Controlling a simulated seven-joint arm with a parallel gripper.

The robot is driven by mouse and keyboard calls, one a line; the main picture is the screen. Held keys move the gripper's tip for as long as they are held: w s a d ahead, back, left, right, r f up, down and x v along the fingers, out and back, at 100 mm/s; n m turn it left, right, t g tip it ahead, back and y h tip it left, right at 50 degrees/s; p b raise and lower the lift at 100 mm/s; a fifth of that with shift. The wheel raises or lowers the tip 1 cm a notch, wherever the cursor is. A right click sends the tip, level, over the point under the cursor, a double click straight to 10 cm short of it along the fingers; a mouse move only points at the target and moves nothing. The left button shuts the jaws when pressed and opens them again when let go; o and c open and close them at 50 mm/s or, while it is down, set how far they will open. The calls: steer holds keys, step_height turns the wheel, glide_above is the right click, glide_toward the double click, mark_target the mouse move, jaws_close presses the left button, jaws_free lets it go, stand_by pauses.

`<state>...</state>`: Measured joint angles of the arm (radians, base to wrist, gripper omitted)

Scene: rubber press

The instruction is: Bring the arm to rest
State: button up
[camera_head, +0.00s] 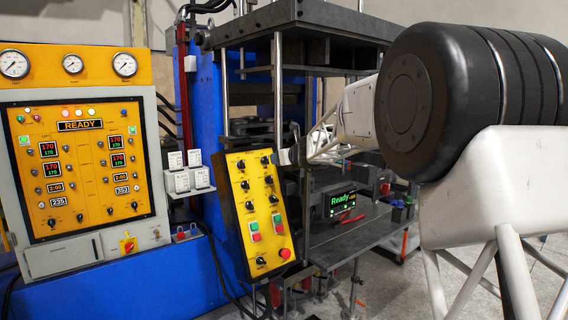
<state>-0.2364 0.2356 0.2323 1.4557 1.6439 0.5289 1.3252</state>
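My arm comes in from the right, with a large black joint and white links, and reaches left across the front of the press (325,30). My gripper (286,157) is at the far end of the arm, small and dark. It is beside the upper right edge of the tilted yellow button panel (258,220). I cannot tell whether it touches the panel, or whether its fingers are open or shut. No held object can be made out. Part of the press opening is hidden behind my arm.
A control cabinet (85,150) with gauges and a "READY" label stands at the left. A small screen (341,201) reading "Ready" sits on the press's lower table (345,245), with a red-handled tool (347,219) in front. Vertical steel columns (278,90) stand close to my gripper.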

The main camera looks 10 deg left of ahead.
steer(key=s+d+f+n+g+h, duration=0.1)
steer(key=s+d+n, duration=0.4)
steer(key=s, duration=0.5)
steer(key=s+d+n+g+h, duration=0.15)
steer(key=s+d+n, duration=0.3)
steer(key=s, duration=0.65)
steer(key=s+d+f+n+g+h, duration=0.1)
steer(key=s+d+n+g, duration=0.1)
steer(key=s+d+n, duration=0.6)
steer(key=s+d+f+n+g+h, duration=0.1)
steer(key=s+d+f, duration=0.4)
steer(key=s, duration=0.8)
steer(key=s+d+f+n+g+h, duration=0.1)
steer(key=s+d+f+n+h, duration=0.3)
steer(key=s, duration=0.9)
steer(key=s+d+f+n+g+h, duration=0.1)
steer(key=s+d+f+n, duration=0.3)
steer(key=s, duration=0.9)
step_height(320, 180, down, 3)
steer(key=shift+d+r+h, duration=0.2)
steer(key=shift+d+h, duration=0.45)
steer(key=shift+d, duration=0.6)
steer(key=shift+g, duration=0.25)
